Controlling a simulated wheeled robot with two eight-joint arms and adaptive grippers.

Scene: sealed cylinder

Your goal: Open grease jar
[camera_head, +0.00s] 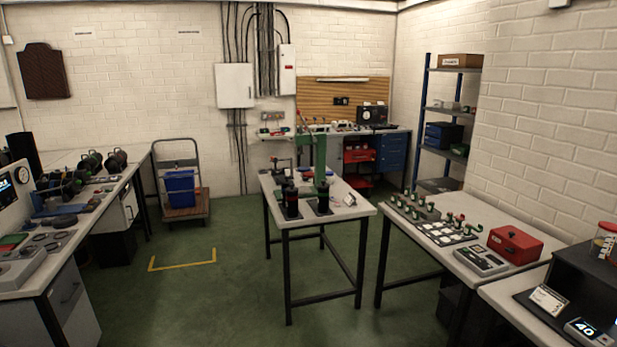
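A jar-like container (606,241) with a reddish top and a yellowish body stands on the dark box at the far right of the head view. It is cut off by the picture's right edge, and I cannot tell for sure that it is the grease jar. Its top looks covered. Neither of my grippers shows in this view.
The jar's dark box (585,285) stands on the right bench, near a white card (547,300) and a red case (514,244). A central table (340,222) holds dark cylindrical parts. A left bench (95,215) carries several parts. Green floor (215,300) lies open between.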

